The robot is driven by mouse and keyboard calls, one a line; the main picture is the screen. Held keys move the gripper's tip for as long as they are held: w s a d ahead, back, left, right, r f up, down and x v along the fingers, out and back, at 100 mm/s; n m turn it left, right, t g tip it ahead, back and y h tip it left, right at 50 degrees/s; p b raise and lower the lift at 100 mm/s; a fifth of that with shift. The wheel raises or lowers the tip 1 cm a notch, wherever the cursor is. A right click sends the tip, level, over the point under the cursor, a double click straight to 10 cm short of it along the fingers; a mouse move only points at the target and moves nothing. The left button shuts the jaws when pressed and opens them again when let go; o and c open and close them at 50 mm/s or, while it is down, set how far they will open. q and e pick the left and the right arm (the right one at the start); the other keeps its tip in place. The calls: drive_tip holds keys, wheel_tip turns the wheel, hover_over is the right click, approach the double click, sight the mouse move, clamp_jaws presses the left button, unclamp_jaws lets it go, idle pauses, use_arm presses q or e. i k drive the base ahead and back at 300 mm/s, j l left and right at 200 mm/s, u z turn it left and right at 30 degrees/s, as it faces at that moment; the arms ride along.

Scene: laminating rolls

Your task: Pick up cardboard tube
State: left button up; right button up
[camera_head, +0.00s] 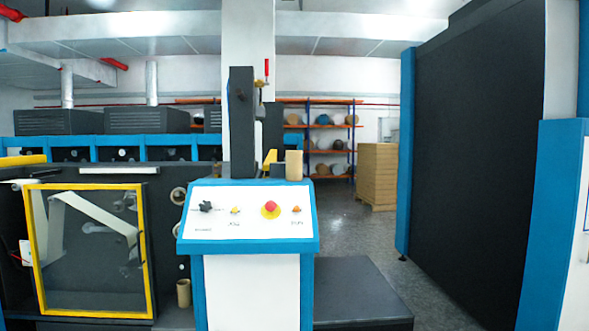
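A short tan cardboard tube (293,165) stands upright just behind the top edge of the control console, right of a dark upright machine post. A second tan tube-like piece (184,293) stands low down, left of the console's white column. I cannot tell from this view which of the two the task means. Neither of my grippers is in view.
The control console (248,216) with knobs and a red button stands in front. A yellow-framed window (92,252) is at left. A low dark platform (358,292) lies right of the console. A dark machine wall (470,170) bounds the right, with open floor (345,225) between.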

sight(293, 158)
drive_tip(key=i+l+u, duration=0.35)
drive_tip(key=i+l, duration=0.3)
drive_tip(key=i, duration=0.1)
